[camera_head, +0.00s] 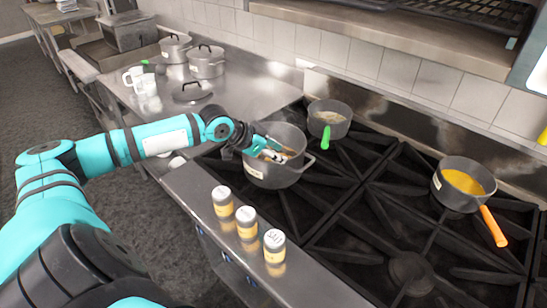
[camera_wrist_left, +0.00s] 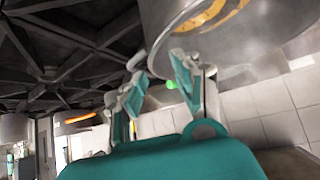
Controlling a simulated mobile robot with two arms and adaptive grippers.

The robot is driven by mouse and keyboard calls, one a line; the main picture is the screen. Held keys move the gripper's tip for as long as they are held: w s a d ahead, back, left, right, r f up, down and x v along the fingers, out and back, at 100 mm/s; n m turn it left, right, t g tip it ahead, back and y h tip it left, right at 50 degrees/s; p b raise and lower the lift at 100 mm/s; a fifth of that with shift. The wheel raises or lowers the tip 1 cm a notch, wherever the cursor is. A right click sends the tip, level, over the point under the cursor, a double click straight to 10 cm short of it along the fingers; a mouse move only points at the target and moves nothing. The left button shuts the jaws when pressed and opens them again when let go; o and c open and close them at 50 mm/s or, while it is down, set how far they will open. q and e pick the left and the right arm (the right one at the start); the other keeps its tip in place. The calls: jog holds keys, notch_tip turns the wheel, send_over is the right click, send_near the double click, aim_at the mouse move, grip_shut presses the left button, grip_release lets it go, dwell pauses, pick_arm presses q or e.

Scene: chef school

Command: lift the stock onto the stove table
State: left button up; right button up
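A grey stock pot (camera_head: 268,175) with orange-brown pieces in liquid stands on the left part of the black stove (camera_head: 345,217). It has a pale label and a loop handle on its right. In the left wrist view the pot (camera_wrist_left: 240,35) is close above the fingers. My left gripper (camera_wrist_left: 160,80) has its fingers apart, with a visible gap. I cannot tell whether they touch the pot. A steel table (camera_head: 240,98) adjoins the stove. My right gripper is out of view.
A saucepan with a green handle (camera_head: 326,137) stands just behind the pot. A saucepan with an orange handle (camera_head: 492,226) is at right. Several labelled shakers (camera_head: 247,222) line the front ledge. Lidded pots (camera_head: 206,64), mugs and a lid (camera_head: 192,93) occupy the steel table.

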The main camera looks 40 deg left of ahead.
aim_at(289, 159)
pick_arm(q)
jog(key=shift+w+d+f+p, duration=0.2)
jog(key=shift+w+d+p, duration=0.15)
jog(key=shift+p, duration=0.1)
jog(key=p+x, duration=0.1)
jog(key=x, duration=0.2)
jog(key=shift+w+d, duration=0.15)
jog(key=shift+d, duration=0.05)
jog(key=shift+w+d+f+p, duration=0.1)
jog(key=shift+w+f+p, duration=0.2)
jog(key=shift+f, duration=0.15)
jog(key=shift+s, duration=0.1)
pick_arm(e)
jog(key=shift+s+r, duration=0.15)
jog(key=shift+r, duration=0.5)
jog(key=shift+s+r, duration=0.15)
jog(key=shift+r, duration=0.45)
pick_arm(q)
grip_shut()
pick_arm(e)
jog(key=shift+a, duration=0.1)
pick_arm(q)
jog(key=shift+r, duration=0.2)
